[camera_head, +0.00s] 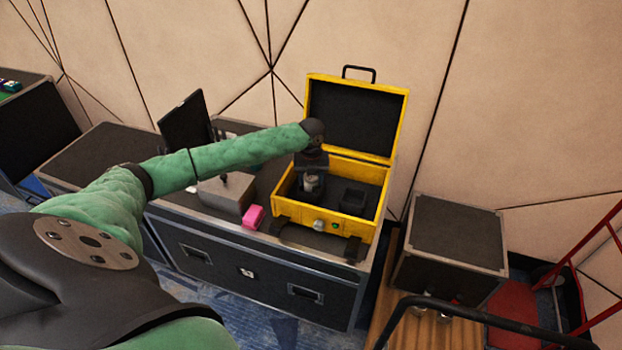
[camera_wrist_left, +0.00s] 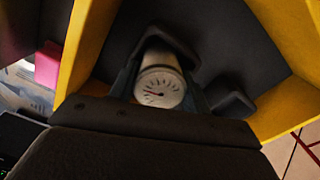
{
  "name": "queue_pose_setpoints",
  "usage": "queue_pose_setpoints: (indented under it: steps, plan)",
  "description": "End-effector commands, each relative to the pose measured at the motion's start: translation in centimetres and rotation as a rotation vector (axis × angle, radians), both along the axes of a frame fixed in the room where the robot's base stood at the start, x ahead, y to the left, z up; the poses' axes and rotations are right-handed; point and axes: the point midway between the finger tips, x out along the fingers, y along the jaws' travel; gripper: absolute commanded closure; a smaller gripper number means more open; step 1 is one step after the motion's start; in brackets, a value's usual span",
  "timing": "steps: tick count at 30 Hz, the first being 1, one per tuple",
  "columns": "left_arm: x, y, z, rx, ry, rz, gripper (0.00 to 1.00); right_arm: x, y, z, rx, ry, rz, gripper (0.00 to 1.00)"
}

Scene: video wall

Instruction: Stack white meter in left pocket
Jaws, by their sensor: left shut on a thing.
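The white meter (camera_wrist_left: 160,85) has a round dial facing the left wrist camera; it also shows small in the head view (camera_head: 311,184). My left gripper (camera_head: 311,180) reaches down into the open yellow case (camera_head: 297,208) and is shut on the meter; its fingers (camera_wrist_left: 160,88) flank the meter's sides. The meter's far end is at the black left pocket (camera_wrist_left: 168,38), whose rim shows behind it. I cannot tell how deep it sits. The right pocket (camera_head: 353,197) is a black raised block in the case, also seen in the wrist view (camera_wrist_left: 232,104). My right gripper is not in view.
The case lid (camera_head: 352,120) stands open behind the gripper. A pink object (camera_head: 253,217) and a grey box (camera_head: 227,192) are left of the case on the black flight case (camera_head: 250,270). A black-topped box (camera_head: 455,235) stands to the right.

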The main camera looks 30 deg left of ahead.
Motion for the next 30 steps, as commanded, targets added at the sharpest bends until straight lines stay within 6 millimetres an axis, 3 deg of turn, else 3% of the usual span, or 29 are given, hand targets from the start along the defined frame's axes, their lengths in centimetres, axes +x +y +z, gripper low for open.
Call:
queue_pose_setpoints:
  steps: [1,2,5,10,14,30]
  plan:
    - [-0.3,-0.1,-0.8,0.0,0.009,0.0,0.8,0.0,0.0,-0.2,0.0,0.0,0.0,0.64]
    - [-0.3,-0.1,-0.8,-0.001,0.009,-0.001,0.5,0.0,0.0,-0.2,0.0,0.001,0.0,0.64]
    - [-0.4,-0.2,-1.0,0.0,0.011,-0.001,0.34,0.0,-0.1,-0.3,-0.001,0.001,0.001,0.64]
    - [-0.5,-0.2,-0.9,0.0,0.014,-0.002,0.33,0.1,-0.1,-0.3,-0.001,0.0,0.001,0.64]
    - [-0.5,-0.3,0.3,-0.002,0.013,-0.004,0.3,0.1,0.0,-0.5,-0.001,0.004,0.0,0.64]
    - [-0.2,-0.2,10.6,-0.001,0.006,-0.001,0.3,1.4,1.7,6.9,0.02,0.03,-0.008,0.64]
